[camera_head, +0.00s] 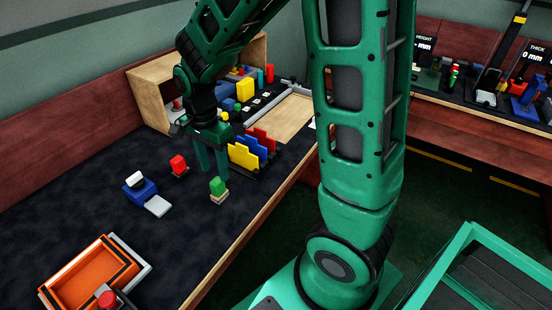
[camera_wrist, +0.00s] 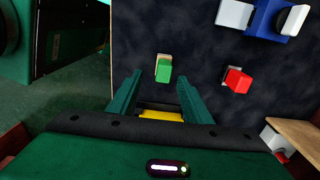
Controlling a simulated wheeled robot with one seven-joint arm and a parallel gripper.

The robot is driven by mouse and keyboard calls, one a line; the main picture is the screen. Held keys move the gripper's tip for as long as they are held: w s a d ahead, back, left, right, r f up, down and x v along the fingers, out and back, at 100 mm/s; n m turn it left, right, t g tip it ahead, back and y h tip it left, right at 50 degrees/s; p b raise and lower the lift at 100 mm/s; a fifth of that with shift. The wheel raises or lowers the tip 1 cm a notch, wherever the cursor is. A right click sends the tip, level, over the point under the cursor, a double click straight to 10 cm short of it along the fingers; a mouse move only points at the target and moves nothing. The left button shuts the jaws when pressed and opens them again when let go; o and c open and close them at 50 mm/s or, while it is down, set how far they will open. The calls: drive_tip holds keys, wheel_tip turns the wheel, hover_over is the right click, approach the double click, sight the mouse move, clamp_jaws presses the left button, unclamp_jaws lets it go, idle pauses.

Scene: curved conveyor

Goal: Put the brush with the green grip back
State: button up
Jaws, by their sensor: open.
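The brush with the green grip (camera_head: 218,186) stands on the dark table, its green block above a pale lower part. It also shows in the wrist view (camera_wrist: 164,71), just beyond my fingertips and roughly centred between them. My gripper (camera_head: 213,172) points down with its two fingers apart and nothing between them. It hangs just behind the brush in the head view, close to the yellow divider. In the wrist view my gripper (camera_wrist: 158,82) is also open. I cannot tell the exact gap from fingers to brush.
A similar red-topped piece (camera_head: 178,165) and a blue block with white parts (camera_head: 142,190) stand to the left. Yellow, blue and red upright dividers (camera_head: 247,155) are close on the right. An orange tray (camera_head: 88,275) lies at front left. Dark table between is clear.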

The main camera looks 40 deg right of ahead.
drive_tip(key=s+d+r+n, duration=0.4)
drive_tip(key=s+d+r, duration=0.2)
drive_tip(key=s+d, duration=0.45)
drive_tip(key=s+d+r+n, duration=0.3)
drive_tip(key=s+d, duration=0.4)
drive_tip(key=s, duration=0.5)
drive_tip(key=shift+n, duration=0.5)
drive_tip(key=shift+w+f, duration=0.3)
drive_tip(key=shift+w, duration=0.35)
